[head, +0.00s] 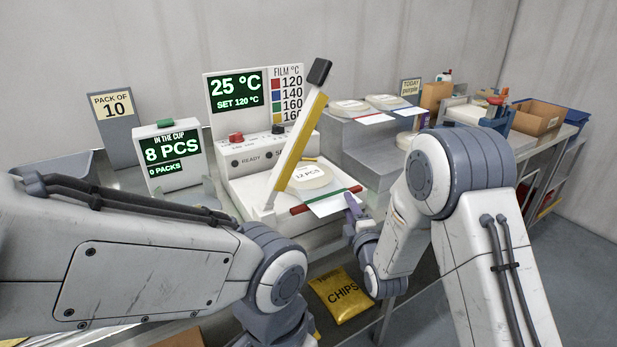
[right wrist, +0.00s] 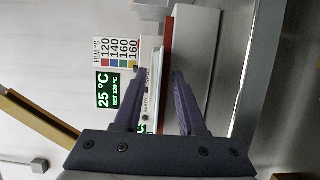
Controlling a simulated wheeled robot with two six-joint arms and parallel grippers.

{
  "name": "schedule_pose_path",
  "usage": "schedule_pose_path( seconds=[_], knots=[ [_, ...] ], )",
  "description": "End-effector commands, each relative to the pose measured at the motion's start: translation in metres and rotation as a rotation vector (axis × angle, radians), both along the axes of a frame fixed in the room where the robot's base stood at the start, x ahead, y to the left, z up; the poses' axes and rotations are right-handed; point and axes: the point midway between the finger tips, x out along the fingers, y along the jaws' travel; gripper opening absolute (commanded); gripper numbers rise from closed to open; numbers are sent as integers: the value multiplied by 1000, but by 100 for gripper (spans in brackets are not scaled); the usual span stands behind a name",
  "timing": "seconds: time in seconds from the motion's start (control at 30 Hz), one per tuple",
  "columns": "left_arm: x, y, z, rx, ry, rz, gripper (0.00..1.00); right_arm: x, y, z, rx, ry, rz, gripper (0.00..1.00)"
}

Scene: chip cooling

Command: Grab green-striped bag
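The green-striped bag (head: 332,206) lies on the front of the sealer (head: 238,190), under the raised yellow sealer arm (head: 297,145). It has a round clear part marked 12 PCS, a white flap and a green stripe. My right gripper (head: 353,214) is just right of the flap's edge in the head view; whether it touches cannot be told. In the right wrist view its purple fingers (right wrist: 158,75) stand apart with nothing clearly held between them. My left gripper is out of view; only the left arm shows.
Other bags with red (head: 374,118) and blue (head: 411,111) stripes lie on the grey raised stand (head: 357,150). A counter (head: 165,183) reads 8 PCS, 0 packs. The sealer display (head: 236,90) reads 25 °C, set 120. A yellow chips bag (head: 340,296) lies below the table edge.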

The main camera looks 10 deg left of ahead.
Motion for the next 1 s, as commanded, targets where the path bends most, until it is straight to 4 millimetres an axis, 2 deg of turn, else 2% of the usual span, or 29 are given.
schedule_pose_path(
  seconds=[0.13, 0.4, 0.47, 0.5, 0.53, 1.0],
  knots=[
    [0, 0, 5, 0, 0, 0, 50, 16, 4, 1, 0, 1, 0, 40],
    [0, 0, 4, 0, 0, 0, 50, 18, 5, 0, 0, 0, -1, 40],
    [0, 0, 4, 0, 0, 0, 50, 18, 5, 0, 0, 0, 0, 17],
    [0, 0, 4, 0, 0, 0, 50, 18, 5, 0, 0, 0, -1, 2],
    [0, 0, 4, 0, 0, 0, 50, 18, 5, 0, 0, 0, 0, 0],
    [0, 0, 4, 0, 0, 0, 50, 18, 5, 0, 0, 1, 0, 0]
  ],
)
